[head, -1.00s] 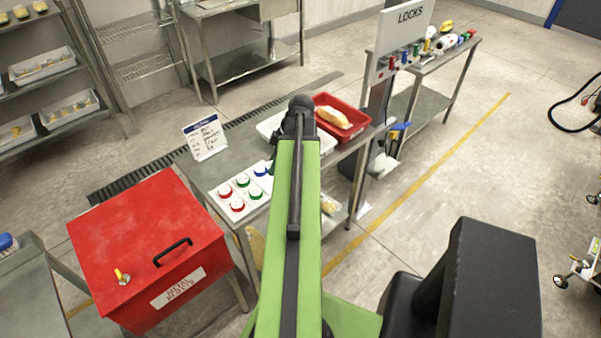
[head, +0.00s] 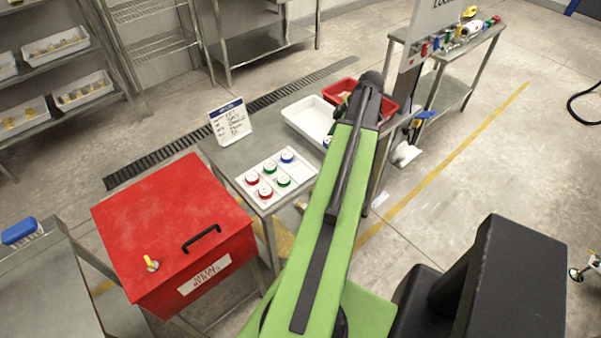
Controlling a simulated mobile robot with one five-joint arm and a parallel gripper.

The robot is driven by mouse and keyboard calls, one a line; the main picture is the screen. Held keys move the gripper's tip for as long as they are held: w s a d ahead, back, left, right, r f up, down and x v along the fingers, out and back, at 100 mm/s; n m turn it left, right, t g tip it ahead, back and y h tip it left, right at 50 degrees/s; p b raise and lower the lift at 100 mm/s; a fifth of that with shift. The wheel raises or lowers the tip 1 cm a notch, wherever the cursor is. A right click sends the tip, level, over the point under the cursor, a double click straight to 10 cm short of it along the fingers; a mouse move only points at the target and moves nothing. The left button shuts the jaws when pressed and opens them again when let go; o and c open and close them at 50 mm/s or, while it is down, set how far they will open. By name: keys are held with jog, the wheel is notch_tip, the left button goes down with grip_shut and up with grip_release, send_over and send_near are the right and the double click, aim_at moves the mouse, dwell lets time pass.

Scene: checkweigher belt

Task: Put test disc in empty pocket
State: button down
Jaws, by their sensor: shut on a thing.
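A white tray (head: 249,195) on the steel table holds two red discs (head: 252,178), two green discs (head: 283,181) and one blue disc (head: 288,157). Its pocket at the right front (head: 302,171) looks empty. My gripper (head: 331,134) is at the end of my green arm, right of and beyond the tray, mostly hidden by the dark wrist. It is shut on a blue test disc (head: 327,142), of which only a small part shows. The disc appears apart from the tray; its exact height cannot be told.
A white bin (head: 300,116) and a red bin (head: 341,88) stand behind my gripper. A sign card (head: 230,121) stands at the table's left back. A red reject box (head: 170,225) is at the left front. A signed post (head: 425,35) rises at the right.

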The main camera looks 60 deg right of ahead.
jog(key=shift+s+d, duration=0.45)
jog(key=shift+d, duration=0.05)
jog(key=b, duration=0.7)
send_near(299, 171)
jog(key=shift+w+a+f, duration=0.35)
jog(key=shift+w+f, duration=0.35)
jog(key=shift+w, duration=0.2)
jog(key=shift+w+a, duration=0.25)
jog(key=shift+w, duration=0.1)
notch_tip(299, 171, down, 4)
jog(key=b, duration=0.4)
jog(key=shift+f, duration=0.25)
jog(key=c, duration=0.7)
grip_release()
jog(key=shift+r, duration=0.1)
jog(key=shift+c, duration=0.2)
jog(key=shift+r, duration=0.15)
